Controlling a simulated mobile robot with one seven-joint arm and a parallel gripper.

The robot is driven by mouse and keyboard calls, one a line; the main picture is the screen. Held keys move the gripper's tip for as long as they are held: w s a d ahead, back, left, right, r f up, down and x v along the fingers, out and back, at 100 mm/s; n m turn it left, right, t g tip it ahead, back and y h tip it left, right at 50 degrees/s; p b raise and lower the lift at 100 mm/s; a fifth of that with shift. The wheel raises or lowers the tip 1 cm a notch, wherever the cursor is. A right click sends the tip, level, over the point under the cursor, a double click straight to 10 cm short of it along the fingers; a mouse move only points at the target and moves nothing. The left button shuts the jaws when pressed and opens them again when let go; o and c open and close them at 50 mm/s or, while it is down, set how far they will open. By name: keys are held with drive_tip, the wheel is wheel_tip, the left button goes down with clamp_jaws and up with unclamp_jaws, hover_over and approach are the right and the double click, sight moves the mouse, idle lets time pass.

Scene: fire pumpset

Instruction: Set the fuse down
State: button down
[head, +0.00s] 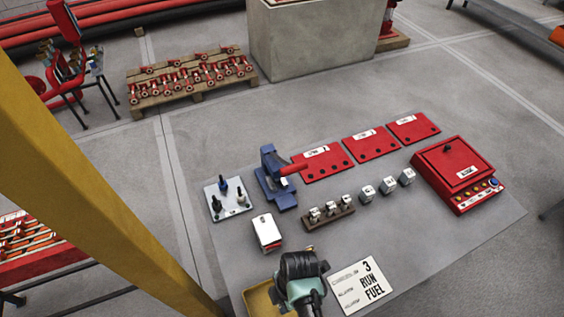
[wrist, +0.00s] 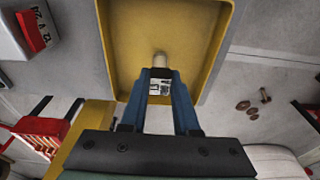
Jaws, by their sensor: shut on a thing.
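The fuse (wrist: 160,84), a small pale cylinder with a printed label, stands out between the blue fingertips of my gripper (wrist: 160,90) in the wrist view. The fingers are shut on it. Beyond it lies a yellow tray (wrist: 205,35) with raised walls, and the fuse shows in front of the tray's floor. I cannot tell whether it touches the tray. In the head view my arm's end covers much of the tray (head: 256,300), and the fuse and fingertips are hidden.
A white card (head: 360,287) reading "3 RUN FUEL" lies right of the tray. A white box (head: 267,232) is behind it. Further back on the grey table are a brown rack (head: 329,222), white blocks (head: 388,186), a blue clamp-like tool (head: 272,180), red plates (head: 322,164) and a red box (head: 455,170).

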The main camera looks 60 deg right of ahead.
drive_tip(key=shift+f, duration=0.4)
drive_tip(key=shift+f, duration=0.1)
drive_tip(key=c, duration=0.7)
unclamp_jaws()
drive_tip(key=shift+o, duration=0.2)
wheel_tip(320, 180, up, 12)
drive_tip(key=d, duration=0.1)
drive_tip(key=shift+s+d, duration=0.3)
drive_tip(key=shift+s, duration=0.1)
